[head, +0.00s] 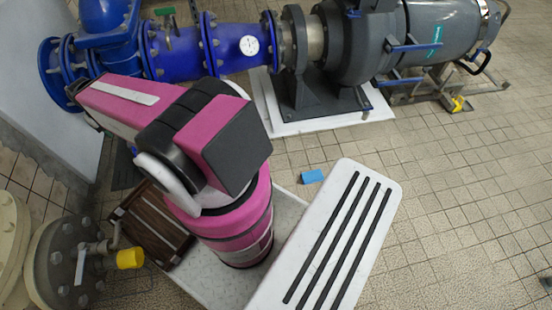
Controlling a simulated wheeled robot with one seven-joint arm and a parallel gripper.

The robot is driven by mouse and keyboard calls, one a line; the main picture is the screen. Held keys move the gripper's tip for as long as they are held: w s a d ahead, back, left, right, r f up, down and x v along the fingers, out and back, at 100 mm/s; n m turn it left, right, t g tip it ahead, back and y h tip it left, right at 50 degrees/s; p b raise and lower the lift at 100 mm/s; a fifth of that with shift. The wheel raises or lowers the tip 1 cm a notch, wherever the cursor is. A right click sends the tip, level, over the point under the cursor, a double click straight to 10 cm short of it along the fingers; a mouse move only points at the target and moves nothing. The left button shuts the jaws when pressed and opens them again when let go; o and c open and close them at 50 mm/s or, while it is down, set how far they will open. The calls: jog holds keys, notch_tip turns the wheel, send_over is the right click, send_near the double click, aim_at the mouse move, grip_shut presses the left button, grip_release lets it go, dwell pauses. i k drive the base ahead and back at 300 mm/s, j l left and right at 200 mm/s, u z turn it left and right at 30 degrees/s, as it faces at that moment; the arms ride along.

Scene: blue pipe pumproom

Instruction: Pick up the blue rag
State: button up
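A small light-blue piece, which looks like the blue rag (312,176), lies on the tiled floor near the middle of the head view. It is just left of the top end of my white base cover and in front of the pump's white plinth. It looks flat or slightly folded. My pink and black arm is raised on the left, away from the rag, and reaches toward the upper left. My gripper cannot be made out.
Blue pipework (225,45) and a grey pump (430,30) on a white plinth (330,125) span the back. A yellow item (457,104) lies beside the pump. A brown slatted crate (150,230) and a flanged valve (75,260) stand at left. Open floor lies right.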

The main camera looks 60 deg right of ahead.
aim_at(309, 177)
jog(key=k, duration=0.3)
jog(key=k+l+u, duration=0.5)
jog(key=k, duration=0.4)
jog(key=k+l+u, duration=0.25)
jog(key=k, duration=0.2)
jog(key=k+l+u, duration=0.2)
jog(key=k, duration=0.3)
jog(key=k+l+u, duration=0.1)
jog(key=k, duration=0.2)
jog(key=k+l, duration=0.1)
jog(key=k, duration=0.2)
jog(key=k+l, duration=0.15)
jog(key=l, duration=0.2)
jog(key=k+l+z, duration=0.1)
jog(key=l, duration=0.3)
jog(key=k+l+z, duration=0.1)
jog(key=l, duration=0.25)
jog(key=k+l, duration=0.25)
jog(key=l, duration=0.15)
jog(key=k+l+z, duration=0.1)
jog(key=l, duration=0.3)
